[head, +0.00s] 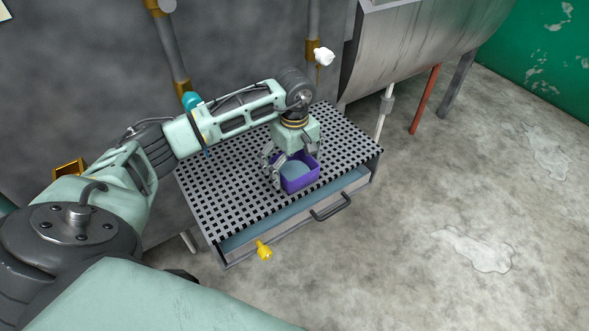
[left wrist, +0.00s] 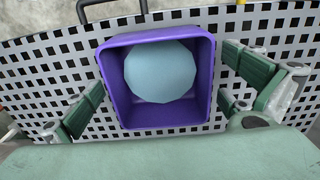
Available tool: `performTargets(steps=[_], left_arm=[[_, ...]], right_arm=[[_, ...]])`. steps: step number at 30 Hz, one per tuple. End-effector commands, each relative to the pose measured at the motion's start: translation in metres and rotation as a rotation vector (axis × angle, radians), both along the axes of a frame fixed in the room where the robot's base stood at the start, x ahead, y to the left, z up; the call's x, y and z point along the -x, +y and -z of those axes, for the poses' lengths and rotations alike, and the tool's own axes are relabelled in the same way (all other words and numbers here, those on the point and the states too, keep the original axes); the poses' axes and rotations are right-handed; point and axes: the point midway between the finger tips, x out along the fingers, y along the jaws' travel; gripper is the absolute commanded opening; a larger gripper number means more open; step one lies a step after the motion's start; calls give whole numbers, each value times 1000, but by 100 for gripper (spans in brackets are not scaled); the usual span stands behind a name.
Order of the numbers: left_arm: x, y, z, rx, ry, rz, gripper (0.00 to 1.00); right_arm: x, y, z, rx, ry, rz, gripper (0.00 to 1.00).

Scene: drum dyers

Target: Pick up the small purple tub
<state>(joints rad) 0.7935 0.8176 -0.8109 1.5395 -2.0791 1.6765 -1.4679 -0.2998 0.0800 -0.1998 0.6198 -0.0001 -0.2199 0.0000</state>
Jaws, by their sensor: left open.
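The small purple tub (head: 299,183) stands upright on the perforated grey tray top (head: 233,201). It is an open square box, and a pale blue round thing (left wrist: 160,72) lies inside it. My left gripper (head: 283,175) points down over the tub. In the left wrist view the purple tub (left wrist: 112,85) sits between the spread fingers of the left gripper (left wrist: 165,95), with a gap on each side. The left gripper is open and holds nothing. Part of the tub is hidden by the gripper in the head view. My right gripper is not in view.
The perforated top belongs to a low metal stand with a front handle (head: 331,208) and a yellow fitting (head: 264,250). A metal drum (head: 405,45) is at upper right. Pipes (head: 172,50) run down the back wall. Open concrete floor (head: 430,200) lies to the right.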

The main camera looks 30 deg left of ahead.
Motion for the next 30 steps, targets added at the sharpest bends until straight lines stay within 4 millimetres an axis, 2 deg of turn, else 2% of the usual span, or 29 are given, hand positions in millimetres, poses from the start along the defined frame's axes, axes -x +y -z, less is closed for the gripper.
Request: performTargets(steps=[3,20,30], left_arm=[[0,0,0,0,0,0,100],[0,0,0,1,0,0,51],[0,0,-6,1,-2,0,50]], right_arm=[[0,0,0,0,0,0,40],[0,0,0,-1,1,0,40],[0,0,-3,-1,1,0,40]])
